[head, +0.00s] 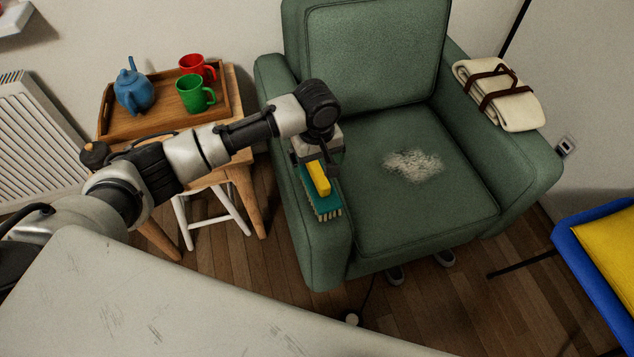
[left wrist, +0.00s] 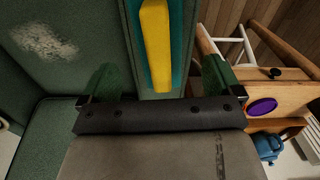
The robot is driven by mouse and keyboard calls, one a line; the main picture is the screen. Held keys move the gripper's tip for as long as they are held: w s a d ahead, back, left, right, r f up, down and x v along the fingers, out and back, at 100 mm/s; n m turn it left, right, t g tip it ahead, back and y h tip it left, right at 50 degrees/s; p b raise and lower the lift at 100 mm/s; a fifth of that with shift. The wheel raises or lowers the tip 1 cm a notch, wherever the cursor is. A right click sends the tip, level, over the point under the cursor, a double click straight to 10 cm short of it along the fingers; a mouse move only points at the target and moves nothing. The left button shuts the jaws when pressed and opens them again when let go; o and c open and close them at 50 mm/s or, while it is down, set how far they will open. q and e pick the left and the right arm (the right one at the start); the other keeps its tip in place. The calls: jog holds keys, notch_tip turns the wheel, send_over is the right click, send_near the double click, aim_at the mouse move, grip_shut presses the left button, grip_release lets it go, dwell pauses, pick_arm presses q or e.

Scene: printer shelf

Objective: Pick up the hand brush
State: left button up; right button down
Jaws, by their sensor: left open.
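The hand brush (head: 323,204) has a teal body, a yellow grip and pale bristles. It lies on the left armrest of the green armchair, lengthwise along it. My left gripper (head: 316,160) is over the far end of the brush, and its palm hides that end in the head view. In the left wrist view the brush (left wrist: 155,45) shows between the two spread fingers of my left gripper (left wrist: 160,78), with a gap on both sides. The gripper is open and empty. My right gripper is not in view.
The green armchair (head: 365,225) has a pale dusty patch (head: 413,164) on its seat and a folded cream blanket (head: 498,95) on its right arm. A wooden tray (head: 150,127) holds a blue teapot and red and green mugs. A pale tabletop (head: 190,300) fills the front.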

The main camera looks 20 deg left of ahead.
aim_at(317, 169)
pick_arm(q)
notch_tip(317, 169, down, 5)
jog(key=shift+r+b, duration=0.1)
jog(key=shift+b, duration=0.5)
jog(key=shift+f, duration=0.5)
jog(key=c, duration=1.1)
jog(key=shift+r, duration=0.1)
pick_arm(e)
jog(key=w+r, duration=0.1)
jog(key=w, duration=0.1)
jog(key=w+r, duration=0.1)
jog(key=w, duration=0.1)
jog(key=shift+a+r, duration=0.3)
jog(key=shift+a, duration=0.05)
